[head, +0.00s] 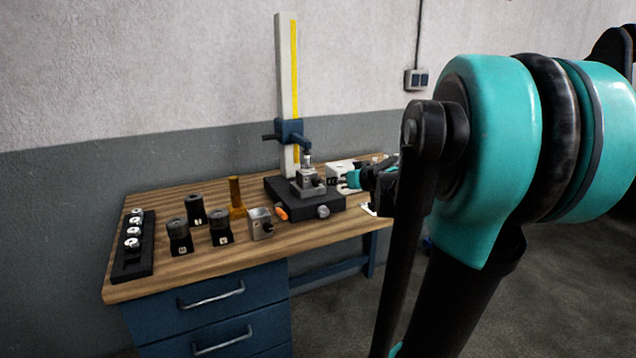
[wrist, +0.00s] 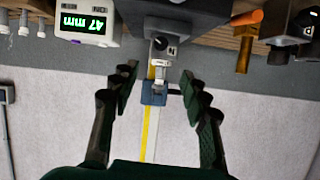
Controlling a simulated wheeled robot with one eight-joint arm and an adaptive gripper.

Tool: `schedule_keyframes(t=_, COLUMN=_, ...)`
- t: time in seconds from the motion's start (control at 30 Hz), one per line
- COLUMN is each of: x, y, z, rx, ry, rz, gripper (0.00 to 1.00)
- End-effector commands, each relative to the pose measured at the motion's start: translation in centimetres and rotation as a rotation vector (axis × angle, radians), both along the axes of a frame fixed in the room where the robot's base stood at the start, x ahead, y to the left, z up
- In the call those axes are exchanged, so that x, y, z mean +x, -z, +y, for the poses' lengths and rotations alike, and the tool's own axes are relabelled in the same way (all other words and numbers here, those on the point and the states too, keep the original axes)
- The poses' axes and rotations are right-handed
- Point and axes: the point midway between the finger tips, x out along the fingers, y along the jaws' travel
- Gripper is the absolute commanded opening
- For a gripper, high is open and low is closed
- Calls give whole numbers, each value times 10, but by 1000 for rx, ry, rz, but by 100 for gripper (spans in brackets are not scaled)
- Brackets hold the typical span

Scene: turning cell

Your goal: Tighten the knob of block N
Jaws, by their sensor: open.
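A light grey block (head: 308,184) sits on the black base of the height stand. In the wrist view the block (wrist: 160,60) shows a dark round knob (wrist: 160,43) facing me and a small dark mark beside it that may be an N. My gripper (wrist: 158,82) is open and empty, its two fingers apart on either side of the block's line of view. In the head view my gripper (head: 352,180) is just right of the block, partly hidden by my own arm. I cannot tell whether a finger touches the block.
The stand's column (head: 287,90) with a yellow scale and blue clamp (head: 291,132) rises behind. A second grey block (head: 260,224), several black blocks, an orange-brown post (head: 236,197) and a black rack (head: 134,258) stand to the left. A display box (wrist: 88,22) reads 47 mm.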

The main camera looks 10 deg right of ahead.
Motion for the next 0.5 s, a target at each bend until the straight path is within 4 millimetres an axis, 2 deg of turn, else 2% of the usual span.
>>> schedule_keyframes(t=0.5, x=68, y=30, z=25, rx=0, ry=-2, rz=0, gripper=46)
